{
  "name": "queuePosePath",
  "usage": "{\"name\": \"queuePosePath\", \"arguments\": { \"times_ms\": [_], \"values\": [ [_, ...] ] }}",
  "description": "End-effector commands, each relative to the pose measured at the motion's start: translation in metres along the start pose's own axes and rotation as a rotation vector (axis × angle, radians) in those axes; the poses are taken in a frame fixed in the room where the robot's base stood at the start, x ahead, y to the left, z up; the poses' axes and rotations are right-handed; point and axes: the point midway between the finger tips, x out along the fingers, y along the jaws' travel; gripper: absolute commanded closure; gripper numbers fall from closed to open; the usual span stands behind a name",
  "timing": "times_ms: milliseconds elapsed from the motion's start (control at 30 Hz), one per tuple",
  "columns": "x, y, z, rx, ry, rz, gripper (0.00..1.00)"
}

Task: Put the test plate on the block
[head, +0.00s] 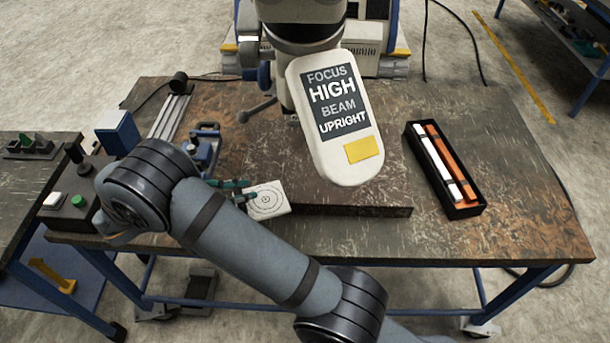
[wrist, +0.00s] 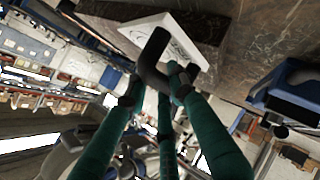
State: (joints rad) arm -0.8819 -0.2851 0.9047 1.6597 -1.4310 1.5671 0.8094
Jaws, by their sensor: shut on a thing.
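The test plate (head: 268,200) is a white square with dark rings on its face. My gripper (head: 242,191), with green fingers, is shut on its left edge. The plate also shows in the wrist view (wrist: 166,34), beyond the fingertips (wrist: 160,78). The block (head: 360,211) appears to be the low, dark brown slab in the middle of the table, under the microscope head. The plate is at the slab's left front end in the head view. I cannot tell whether it touches the slab or hangs above it. My arm hides part of the front left.
The white microscope head (head: 340,150) overhangs the slab, its label reading focus high beam upright. A blue clamp-like fixture (head: 205,150) stands close behind my gripper. A black tray (head: 443,168) with white and orange bars lies right. The front right tabletop is clear.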

Motion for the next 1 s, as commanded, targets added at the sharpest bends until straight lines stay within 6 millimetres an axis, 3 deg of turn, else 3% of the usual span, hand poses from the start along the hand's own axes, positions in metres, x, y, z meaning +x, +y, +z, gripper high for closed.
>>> {"name": "queuePosePath", "arguments": {
  "times_ms": [133, 267, 367, 800, 1000],
  "values": [
    [-0.014, -0.005, -0.009, 0.003, 0.001, 0.003, 1.00],
    [-0.012, -0.001, -0.012, 0.002, -0.003, 0.006, 1.00],
    [0.003, 0.010, -0.015, 0.002, -0.006, 0.008, 1.00],
    [0.101, 0.067, -0.029, 0.002, -0.004, 0.006, 1.00],
    [0.121, 0.076, -0.032, 0.001, -0.001, 0.006, 1.00]
  ]
}}
